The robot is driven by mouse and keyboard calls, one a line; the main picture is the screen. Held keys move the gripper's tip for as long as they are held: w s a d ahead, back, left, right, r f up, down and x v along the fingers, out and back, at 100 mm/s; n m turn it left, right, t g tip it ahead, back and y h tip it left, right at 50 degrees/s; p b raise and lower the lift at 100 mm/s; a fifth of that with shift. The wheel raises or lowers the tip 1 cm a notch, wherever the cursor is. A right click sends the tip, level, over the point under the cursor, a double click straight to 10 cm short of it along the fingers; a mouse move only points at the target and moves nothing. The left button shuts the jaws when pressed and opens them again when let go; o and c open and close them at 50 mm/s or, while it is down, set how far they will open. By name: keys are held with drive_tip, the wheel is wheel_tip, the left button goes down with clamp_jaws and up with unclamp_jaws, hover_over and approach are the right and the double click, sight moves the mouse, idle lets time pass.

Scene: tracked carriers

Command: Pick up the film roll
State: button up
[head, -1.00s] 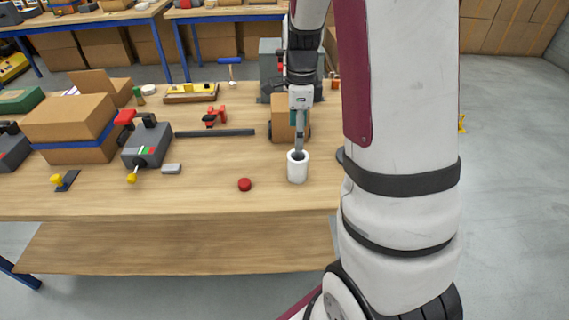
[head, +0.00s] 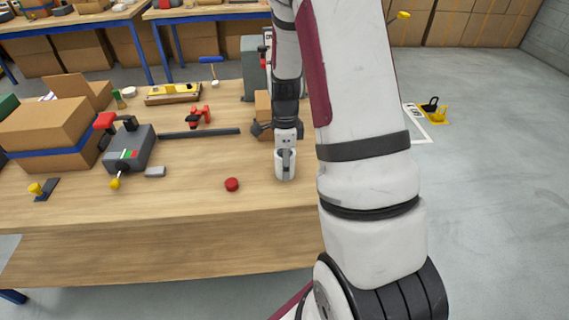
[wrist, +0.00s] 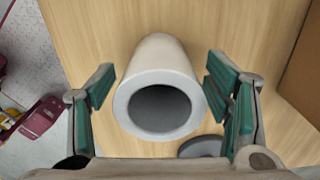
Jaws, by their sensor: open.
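The film roll is a white hollow cylinder (head: 285,167) standing upright on the wooden workbench near its front right, below my gripper in the head view. In the wrist view the film roll (wrist: 160,88) shows its open, dark end and lies between my two green-padded fingers. My gripper (wrist: 163,100) is open, with a finger on each side of the roll and a visible gap on both sides. In the head view my gripper (head: 286,160) points down at the roll and partly hides it.
A red round cap (head: 232,184) lies left of the roll. A cardboard box (head: 263,112) stands close behind my gripper.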

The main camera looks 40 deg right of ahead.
drive_tip(key=shift+f, duration=0.1)
drive_tip(key=shift+c, duration=0.2)
drive_tip(key=c, duration=1.3)
drive_tip(key=shift+o, duration=0.2)
